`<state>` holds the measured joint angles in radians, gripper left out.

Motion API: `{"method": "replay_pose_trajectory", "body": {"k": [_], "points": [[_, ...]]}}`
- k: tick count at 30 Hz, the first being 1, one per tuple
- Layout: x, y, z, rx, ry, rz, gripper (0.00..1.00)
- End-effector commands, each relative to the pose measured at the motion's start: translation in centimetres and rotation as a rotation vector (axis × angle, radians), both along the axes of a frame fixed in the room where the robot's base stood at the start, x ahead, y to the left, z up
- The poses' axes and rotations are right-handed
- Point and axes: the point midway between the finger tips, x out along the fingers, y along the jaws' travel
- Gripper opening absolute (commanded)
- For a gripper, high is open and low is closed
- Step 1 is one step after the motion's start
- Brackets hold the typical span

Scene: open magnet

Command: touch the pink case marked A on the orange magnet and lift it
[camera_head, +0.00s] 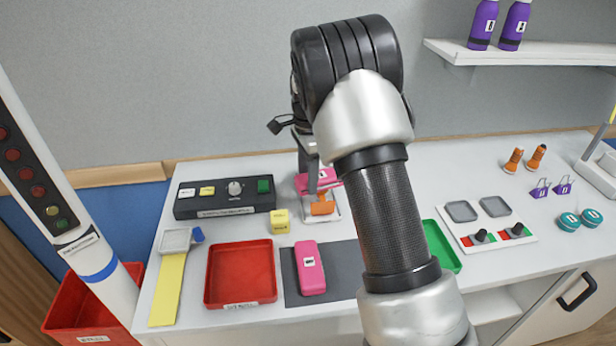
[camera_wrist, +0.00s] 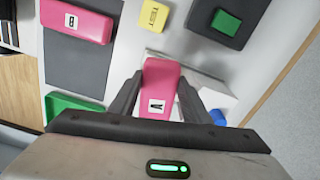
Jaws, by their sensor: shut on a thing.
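My gripper (camera_wrist: 161,82) is shut on the pink case marked A (camera_wrist: 160,76), with one finger along each long side. The letter A faces the wrist camera. In the head view this pink case (camera_head: 328,182) shows at the back of the table, partly hidden by my gripper (camera_head: 312,172). The orange magnet (camera_head: 322,208) sits on a small white base just below and in front of the case. I cannot tell whether the case touches the magnet. The magnet is hidden in the wrist view.
A second pink case marked B (camera_wrist: 76,20) lies on a dark grey mat (camera_head: 342,259). A yellow block (camera_head: 280,221), a red tray (camera_head: 210,285) and a black control box (camera_head: 215,210) stand to the left. A green tray (camera_head: 440,245) is at right, partly behind my arm.

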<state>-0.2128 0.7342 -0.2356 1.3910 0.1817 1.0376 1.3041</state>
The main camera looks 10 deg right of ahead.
Motion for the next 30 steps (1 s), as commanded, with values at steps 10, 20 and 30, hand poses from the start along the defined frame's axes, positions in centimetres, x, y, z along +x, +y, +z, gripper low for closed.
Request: {"method": "replay_pose_trajectory", "body": {"k": [10, 20, 30], "points": [[0.0, 0.0, 0.8, 0.0, -0.001, 0.0, 0.19], [0.0, 0.0, 1.3, 0.0, 0.0, 0.0, 0.19], [0.0, 0.0, 1.3, 0.0, -0.001, 0.0, 0.19]]}}
